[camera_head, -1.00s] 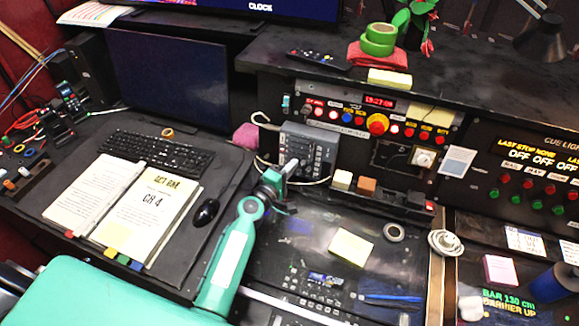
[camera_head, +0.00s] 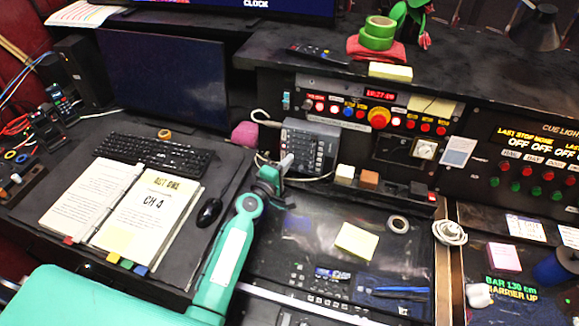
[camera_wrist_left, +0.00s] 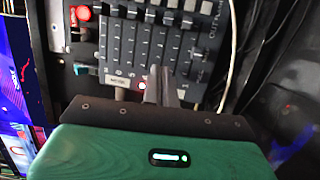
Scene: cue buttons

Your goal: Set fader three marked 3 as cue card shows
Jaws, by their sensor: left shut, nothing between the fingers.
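The grey fader console (camera_head: 310,142) stands upright against the desk's back panel. Its rows of faders and caps show close up in the left wrist view (camera_wrist_left: 150,45); I cannot make out which fader is marked 3. My left gripper (camera_head: 286,162) is in front of the console's lower left part, fingers shut and empty. In the left wrist view its fingertips (camera_wrist_left: 163,80) overlap the console's lower edge, near a small red light; I cannot tell whether they touch. An open binder (camera_head: 150,210) on the left desk has a page reading "CH 4". My right gripper is out of view.
A keyboard (camera_head: 153,157) and black mouse (camera_head: 209,212) lie left of my arm. A cable loops around the console. Small blocks (camera_head: 369,178) stand on the ledge, and a yellow note (camera_head: 356,240) lies below.

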